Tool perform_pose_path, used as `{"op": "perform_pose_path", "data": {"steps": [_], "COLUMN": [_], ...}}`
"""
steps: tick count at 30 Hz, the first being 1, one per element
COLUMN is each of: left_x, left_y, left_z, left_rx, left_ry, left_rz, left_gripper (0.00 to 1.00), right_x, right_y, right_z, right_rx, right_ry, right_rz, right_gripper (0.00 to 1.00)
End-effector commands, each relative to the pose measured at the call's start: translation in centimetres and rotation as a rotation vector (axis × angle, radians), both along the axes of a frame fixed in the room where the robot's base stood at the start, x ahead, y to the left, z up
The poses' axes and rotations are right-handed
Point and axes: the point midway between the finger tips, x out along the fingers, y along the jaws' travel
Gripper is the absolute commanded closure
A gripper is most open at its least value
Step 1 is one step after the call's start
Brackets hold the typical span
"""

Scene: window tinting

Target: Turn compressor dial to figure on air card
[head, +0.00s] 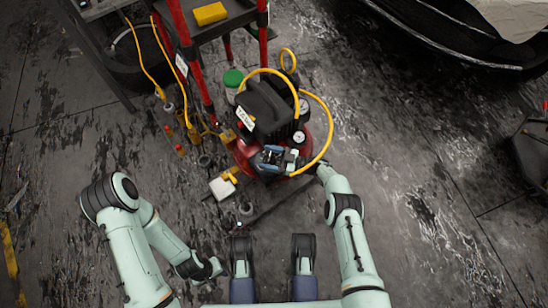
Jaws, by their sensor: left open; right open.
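A compressor (264,110) with a black top and red parts stands on the floor at upper centre. Round white-faced gauges (299,138) show on its right side. A small white card with print (246,118) is on its left side; its figure is too small to read. My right gripper (272,158) is open at the compressor's near side, over its front. The gripper hides this part, so I cannot make out the dial or tell whether the fingers touch it. My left gripper (212,270) is low at the left, away from the compressor; its fingers are hard to see.
A yellow hose (327,125) loops around the compressor's right side. A red-legged stand (190,60) with a yellow block (210,14) is at upper left. Small bottles, fittings and a white-and-yellow item (222,188) lie left of the compressor.

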Motion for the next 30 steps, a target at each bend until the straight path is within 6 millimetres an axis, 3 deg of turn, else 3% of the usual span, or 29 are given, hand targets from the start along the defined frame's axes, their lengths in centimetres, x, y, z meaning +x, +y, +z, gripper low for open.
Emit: {"op": "perform_pose_path", "data": {"steps": [17,30], "left_x": [0.01,0.0], "left_y": [0.0,0.0], "left_z": [0.0,0.0], "left_rx": [0.0,0.0], "left_ry": [0.0,0.0], "left_rz": [0.0,0.0], "left_gripper": [0.57,0.57], "right_x": [0.56,0.23], "right_y": [-0.46,-0.33], "right_z": [0.14,0.11], "right_rx": [0.001,0.001], "right_ry": [-0.002,0.003], "right_rz": [-0.104,-0.411], "right_gripper": [0.15,0.15]}}
